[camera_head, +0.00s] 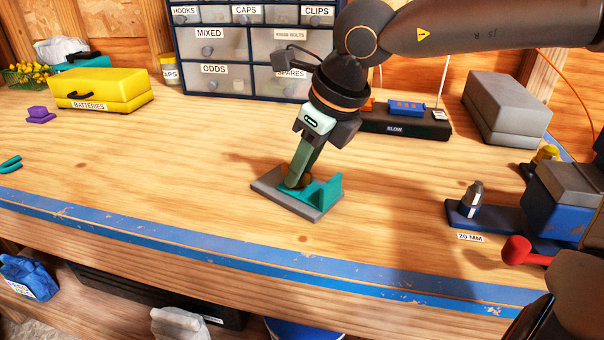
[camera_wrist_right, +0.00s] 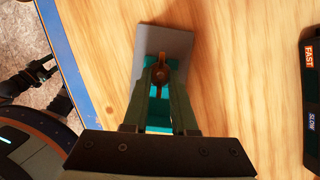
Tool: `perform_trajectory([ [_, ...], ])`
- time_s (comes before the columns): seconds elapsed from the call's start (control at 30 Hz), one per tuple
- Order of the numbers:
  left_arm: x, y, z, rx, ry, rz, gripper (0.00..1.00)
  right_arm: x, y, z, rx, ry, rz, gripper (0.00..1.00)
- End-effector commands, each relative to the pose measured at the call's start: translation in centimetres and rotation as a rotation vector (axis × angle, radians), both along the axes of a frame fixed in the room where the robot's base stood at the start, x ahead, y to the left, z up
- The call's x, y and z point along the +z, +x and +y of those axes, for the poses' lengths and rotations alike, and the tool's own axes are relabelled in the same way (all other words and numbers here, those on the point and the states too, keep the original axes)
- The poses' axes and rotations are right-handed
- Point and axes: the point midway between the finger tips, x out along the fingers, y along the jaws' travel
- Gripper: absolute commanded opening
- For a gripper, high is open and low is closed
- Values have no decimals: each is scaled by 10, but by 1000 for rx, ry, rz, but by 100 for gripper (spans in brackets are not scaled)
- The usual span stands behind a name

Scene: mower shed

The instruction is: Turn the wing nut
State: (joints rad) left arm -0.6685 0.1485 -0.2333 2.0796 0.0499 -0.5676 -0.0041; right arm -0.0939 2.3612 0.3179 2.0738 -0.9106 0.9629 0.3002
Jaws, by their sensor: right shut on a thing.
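The brown wing nut (camera_wrist_right: 161,74) sits on a teal bracket (camera_head: 330,189) that rests on a grey base plate (camera_head: 268,184) on the bench. My right gripper (camera_head: 296,181) comes down at a tilt from above. Its green fingers are shut on the wing nut, one on each side, as the right wrist view (camera_wrist_right: 160,84) shows. In the head view the fingers cover much of the nut, though part of it (camera_head: 306,180) shows. The teal bracket (camera_wrist_right: 150,70) also shows between and beside the fingers.
A drawer cabinet (camera_head: 247,47) stands behind, with a black strip (camera_head: 408,124) marked SLOW to its right. A blue vise-like tool (camera_head: 550,205) with a red knob stands at right. A yellow battery case (camera_head: 100,89) is at back left.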

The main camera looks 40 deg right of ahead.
Motion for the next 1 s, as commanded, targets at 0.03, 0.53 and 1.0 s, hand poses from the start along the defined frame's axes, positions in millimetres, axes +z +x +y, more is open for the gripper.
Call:
perform_trajectory([
  [0.03, -1, 0, 0, 1, 1, 0, 56, 0, 0, 0, -3, 0, 0, 0],
  [0.53, 2, 1, 2, 4, 2, -5, 56, 0, 0, 0, -4, 1, 0, 43],
  [1.0, 4, 1, 2, 3, 1, -6, 56, 8, -2, -1, -4, 0, -2, 56],
])
